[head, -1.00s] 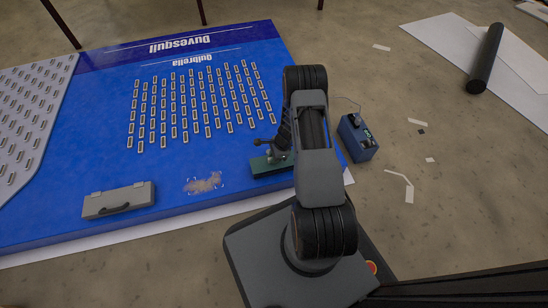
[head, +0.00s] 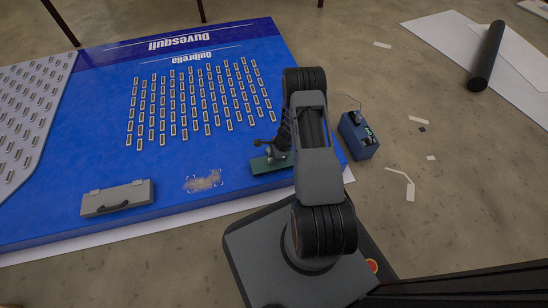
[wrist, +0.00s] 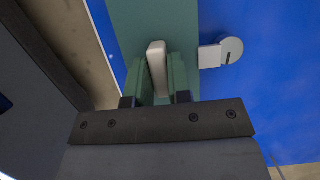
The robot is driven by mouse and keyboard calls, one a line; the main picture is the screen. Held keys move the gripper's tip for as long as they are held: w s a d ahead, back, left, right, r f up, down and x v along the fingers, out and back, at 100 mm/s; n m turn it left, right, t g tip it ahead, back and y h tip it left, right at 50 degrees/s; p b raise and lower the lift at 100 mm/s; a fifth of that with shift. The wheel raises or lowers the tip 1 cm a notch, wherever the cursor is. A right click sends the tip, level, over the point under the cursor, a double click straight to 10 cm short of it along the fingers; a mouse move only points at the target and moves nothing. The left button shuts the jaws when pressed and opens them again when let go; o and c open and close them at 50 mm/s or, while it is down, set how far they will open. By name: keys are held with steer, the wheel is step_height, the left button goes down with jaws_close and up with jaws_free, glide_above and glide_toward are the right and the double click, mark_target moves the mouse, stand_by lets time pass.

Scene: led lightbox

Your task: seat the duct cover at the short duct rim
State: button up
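The duct cover appears to be the flat green plate (head: 264,165) near the front right of the blue panel. In the wrist view the green plate (wrist: 130,22) fills the top middle, with a pale upright grip (wrist: 157,68) on it. My gripper (wrist: 158,78) has one finger on each side of this grip, close against it, and looks shut on it. In the head view my arm covers the plate's right end. I cannot make out the short duct rim, and I cannot tell whether the plate touches the panel.
A pale round piece with a tab (wrist: 224,52) sits just right of the plate. The blue panel (head: 100,165) carries rows of small LED strips (head: 200,105) and a grey case (head: 117,198). A blue box (head: 358,136) with a cable stands on the floor at right.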

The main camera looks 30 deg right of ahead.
steer(key=o, duration=0.5)
steer(key=shift+r, duration=0.1)
steer(key=p+v, duration=0.5)
steer(key=v, duration=0.2)
steer(key=shift+d+r+p, duration=0.15)
steer(key=shift+r+p, duration=0.2)
steer(key=shift+p, duration=0.05)
stand_by(0.8)
